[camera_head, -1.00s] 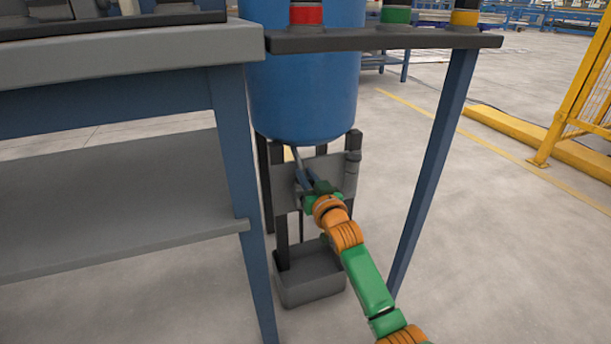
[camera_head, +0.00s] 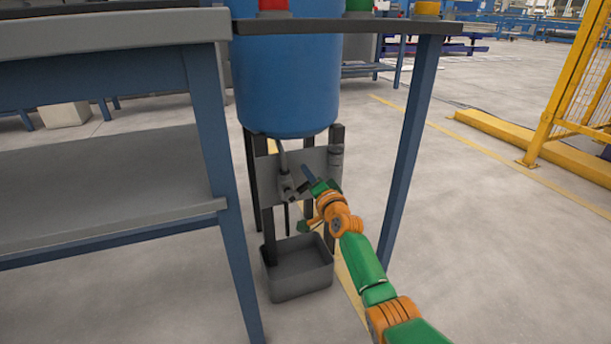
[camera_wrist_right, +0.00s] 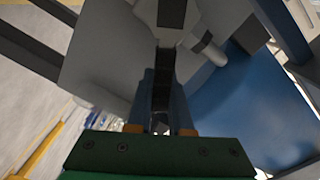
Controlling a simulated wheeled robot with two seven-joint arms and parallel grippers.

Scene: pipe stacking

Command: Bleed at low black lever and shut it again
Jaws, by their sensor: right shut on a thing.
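The black lever (camera_wrist_right: 162,68) runs down the middle of the right wrist view, between the fingers of my right gripper (camera_wrist_right: 163,110). The gripper is shut on it. In the head view my right gripper (camera_head: 309,175) is just right of the grey valve (camera_head: 286,186) under the blue tank (camera_head: 287,85); the lever is small and mostly hidden there by the fingers. A thin pipe runs from the tank down to the valve. Whether liquid flows cannot be told. My left gripper is not in view.
A grey open bin (camera_head: 298,285) stands on the floor below the valve. A grey plate (camera_head: 322,160) and dark tank legs are close behind the gripper. A blue-legged bench (camera_head: 215,150) is at left, and a blue table leg (camera_head: 405,150) at right.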

